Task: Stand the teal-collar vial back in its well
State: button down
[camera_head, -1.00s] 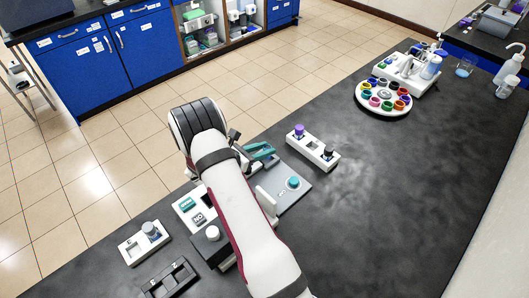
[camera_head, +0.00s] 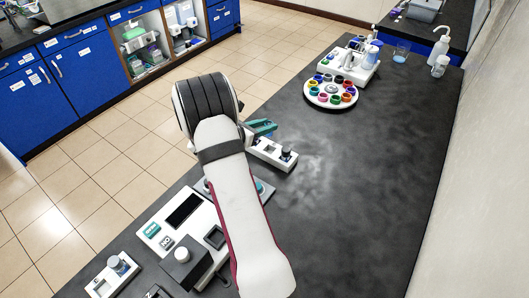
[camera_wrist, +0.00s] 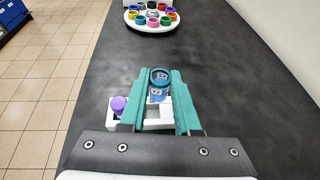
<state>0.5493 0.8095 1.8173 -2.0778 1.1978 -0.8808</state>
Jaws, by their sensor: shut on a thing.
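In the head view the teal fingers of my gripper (camera_head: 263,127) show beyond my wrist; the vial is hidden there. The white vial holder (camera_wrist: 152,126) lies below and behind the held vial in the wrist view. A purple-capped vial (camera_wrist: 118,104) stands at its left end. In the head view the holder (camera_head: 268,150) shows a dark-capped vial (camera_head: 286,153) at its right end. Whether the held vial touches the holder, I cannot tell.
A round white carousel (camera_head: 331,101) with several coloured rings stands farther along the bench, beside a white device (camera_head: 350,66). A white panel (camera_head: 160,217) and a dark block (camera_head: 187,266) lie nearer. The bench right of the holder is clear.

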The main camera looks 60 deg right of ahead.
jog(key=f, duration=0.3)
jog(key=d+f, duration=0.1)
jog(key=f, duration=0.6)
jog(key=shift+w+d+f, duration=0.1)
jog(key=shift+w+d, duration=0.1)
jog(key=shift+w, duration=0.05)
jog(key=shift+f, duration=0.1)
jog(key=c, duration=0.6)
grip_release()
